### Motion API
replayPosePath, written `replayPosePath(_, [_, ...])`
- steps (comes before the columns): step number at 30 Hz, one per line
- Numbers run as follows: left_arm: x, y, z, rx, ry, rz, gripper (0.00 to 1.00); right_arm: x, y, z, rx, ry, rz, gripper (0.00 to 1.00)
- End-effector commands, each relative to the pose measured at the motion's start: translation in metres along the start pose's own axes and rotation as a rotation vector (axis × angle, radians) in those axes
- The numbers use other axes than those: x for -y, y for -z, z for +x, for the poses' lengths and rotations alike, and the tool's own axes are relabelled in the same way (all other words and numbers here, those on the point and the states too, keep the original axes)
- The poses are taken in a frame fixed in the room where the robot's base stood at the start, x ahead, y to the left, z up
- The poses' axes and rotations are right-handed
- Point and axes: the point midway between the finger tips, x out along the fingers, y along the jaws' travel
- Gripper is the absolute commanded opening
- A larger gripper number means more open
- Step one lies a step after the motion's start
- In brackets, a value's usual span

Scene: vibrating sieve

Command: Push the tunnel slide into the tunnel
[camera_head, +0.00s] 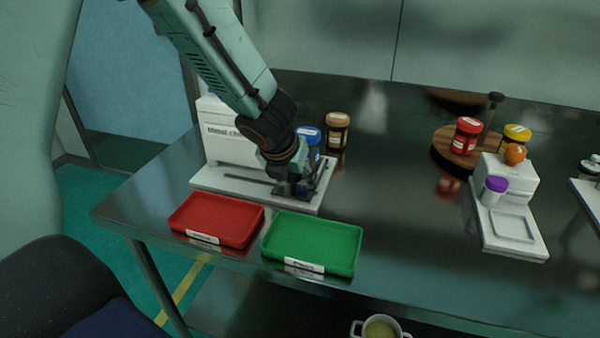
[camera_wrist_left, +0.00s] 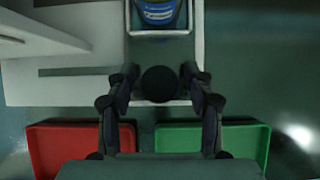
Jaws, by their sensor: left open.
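A white machine (camera_head: 228,150) with a label that starts "Metal Ch" stands on a white base plate (camera_head: 215,180) at the left of the table. Its tunnel opening cannot be made out. The tunnel slide (camera_wrist_left: 198,40) shows in the left wrist view as a pale frame with a blue-labelled jar (camera_wrist_left: 158,10) in it and a round black knob (camera_wrist_left: 160,84) at its near end. My left gripper (camera_head: 297,190) is low over the plate's right part, jaws open. In the wrist view its fingers (camera_wrist_left: 160,78) stand on both sides of the knob. Contact cannot be told.
A red tray (camera_head: 215,220) and a green tray (camera_head: 312,243) lie in front of the plate. A brown jar (camera_head: 337,132) stands behind the gripper. A round wooden stand (camera_head: 445,153) with jars and a white scale (camera_head: 513,250) are at the right. The table's middle is clear.

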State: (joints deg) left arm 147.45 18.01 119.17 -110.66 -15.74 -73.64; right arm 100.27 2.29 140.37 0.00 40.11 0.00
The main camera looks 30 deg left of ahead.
Motion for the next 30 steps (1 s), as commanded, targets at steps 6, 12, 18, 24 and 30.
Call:
replayPosePath(6, [0.0, 0.0, 0.0, 0.0, 0.0, 0.0, 0.53, 0.0, 0.0, 0.0, 0.0, 0.0, 0.0, 0.4])
replayPosePath(12, [-0.003, 0.0, 0.0, 0.0, 0.0, -0.001, 0.53, 0.0, 0.0, -0.002, 0.0, 0.0, 0.0, 0.4])
replayPosePath(18, [-0.013, -0.001, -0.001, -0.001, 0.002, -0.003, 0.53, 0.0, 0.0, -0.006, 0.0, 0.0, 0.0, 0.4])
replayPosePath(24, [-0.024, 0.0, -0.001, -0.001, 0.001, -0.002, 0.53, 0.0, 0.0, -0.01, 0.0, 0.0, 0.0, 0.4])
replayPosePath(30, [-0.034, -0.001, -0.001, -0.001, 0.001, -0.003, 0.53, 0.0, 0.0, -0.015, 0.0, 0.0, 0.0, 0.4])
